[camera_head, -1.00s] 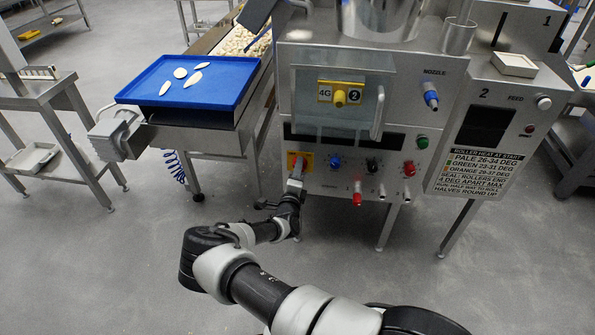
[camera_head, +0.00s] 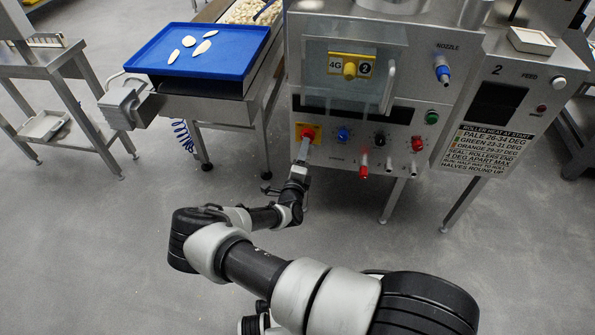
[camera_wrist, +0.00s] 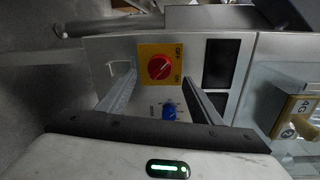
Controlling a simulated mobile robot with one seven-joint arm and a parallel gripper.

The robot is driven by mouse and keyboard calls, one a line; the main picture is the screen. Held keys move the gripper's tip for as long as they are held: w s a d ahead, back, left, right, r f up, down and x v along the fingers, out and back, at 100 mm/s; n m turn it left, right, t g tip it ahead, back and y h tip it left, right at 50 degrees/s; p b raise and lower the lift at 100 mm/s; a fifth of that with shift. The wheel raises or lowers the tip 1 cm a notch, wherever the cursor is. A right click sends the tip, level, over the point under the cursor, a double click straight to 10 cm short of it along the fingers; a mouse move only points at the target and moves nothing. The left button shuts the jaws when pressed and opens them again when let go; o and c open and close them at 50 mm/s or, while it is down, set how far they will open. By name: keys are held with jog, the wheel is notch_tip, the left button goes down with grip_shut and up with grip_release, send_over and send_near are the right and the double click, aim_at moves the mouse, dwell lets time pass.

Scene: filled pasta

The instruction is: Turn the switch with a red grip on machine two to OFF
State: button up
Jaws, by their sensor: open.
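The switch with a red grip (camera_head: 308,134) is on a yellow plate, low on the left of machine two's front panel. In the wrist view the red grip (camera_wrist: 160,67) faces me, with ON and OFF lettering on its plate; its exact setting is hard to read. My gripper (camera_head: 303,150) is just in front of and below the switch in the head view. In the wrist view my gripper (camera_wrist: 160,84) is open, its fingers on either side of the switch with nothing between them held. Contact with the grip does not show.
A blue knob (camera_head: 343,135), a black knob (camera_head: 379,139) and red and green buttons sit right of the switch. A clear guard (camera_head: 340,85) is above. The floor in front is clear.

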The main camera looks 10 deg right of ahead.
jog(key=p+v, duration=0.2)
jog(key=v, duration=0.9)
jog(key=shift+s, duration=0.1)
jog(key=s+d+r+m+g+h, duration=0.1)
jog(key=s+d+r+m+g, duration=0.35)
jog(key=r+m, duration=0.55)
jog(key=s+d+r+m+g+h, duration=0.2)
jog(key=s+d+r+m+g, duration=0.35)
jog(key=m, duration=0.65)
jog(key=s+d+r+m+g+h, duration=0.1)
jog(key=s+d+r+m+g, duration=0.3)
jog(key=r+m, duration=0.65)
jog(key=s+a+r+m+t+y, duration=0.2)
jog(key=s+a+r+m+y, duration=0.25)
jog(key=s+r+m, duration=0.35)
jog(key=s+a+r+m+t+y, duration=0.1)
jog(key=s+a+r+m+y, duration=0.4)
jog(key=r+m, duration=0.4)
notch_tip(320, 180, up, 21)
jog(key=d+n+p, duration=0.1)
jog(key=p, duration=1.9)
jog(key=shift+s, duration=0.5)
